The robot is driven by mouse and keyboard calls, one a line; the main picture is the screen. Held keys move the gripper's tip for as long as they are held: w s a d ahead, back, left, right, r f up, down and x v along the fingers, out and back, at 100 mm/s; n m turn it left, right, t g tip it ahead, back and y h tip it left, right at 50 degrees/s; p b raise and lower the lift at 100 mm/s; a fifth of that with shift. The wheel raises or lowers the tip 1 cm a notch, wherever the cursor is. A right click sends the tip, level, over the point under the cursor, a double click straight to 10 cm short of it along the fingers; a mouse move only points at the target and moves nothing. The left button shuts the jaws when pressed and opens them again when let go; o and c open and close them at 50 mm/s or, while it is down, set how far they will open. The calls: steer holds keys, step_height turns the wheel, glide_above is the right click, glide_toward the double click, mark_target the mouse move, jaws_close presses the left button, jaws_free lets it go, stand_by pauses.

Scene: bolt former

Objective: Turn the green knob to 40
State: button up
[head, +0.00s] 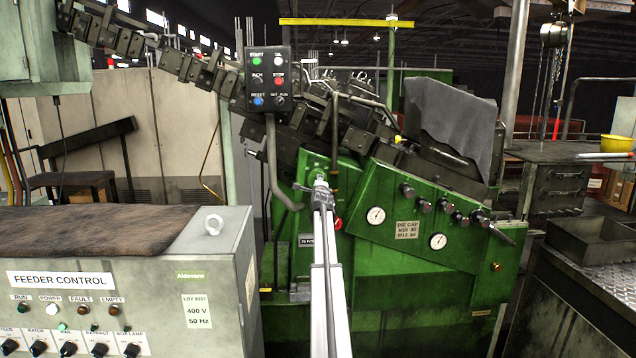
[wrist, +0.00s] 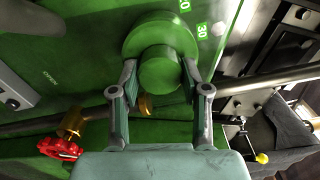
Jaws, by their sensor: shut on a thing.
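The green knob (wrist: 161,60) shows in the wrist view, a round grip in front of a wider green disc on the green machine panel. My gripper (wrist: 160,76) has one finger on each side of the knob's grip and is shut on it. White-on-green scale marks "20" (wrist: 185,5) and "30" (wrist: 202,30) sit at the upper right of the disc. No pointer on the knob can be made out, and no 40 mark shows. In the head view my gripper (head: 321,184) is at the green machine's upper front, and my arm hides most of the knob there.
A red valve handle (wrist: 60,149) with brass fittings is at the lower left in the wrist view. A pipe (wrist: 270,78) runs at the right. In the head view a push-button box (head: 268,80) hangs above, and the feeder control cabinet (head: 120,300) stands at the left.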

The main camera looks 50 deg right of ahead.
steer(key=shift+r+m, duration=0.1)
steer(key=shift+m, duration=0.2)
steer(key=o, duration=1.1)
steer(key=shift+d, duration=0.1)
steer(key=shift+o, duration=0.2)
steer(key=v, duration=1.2)
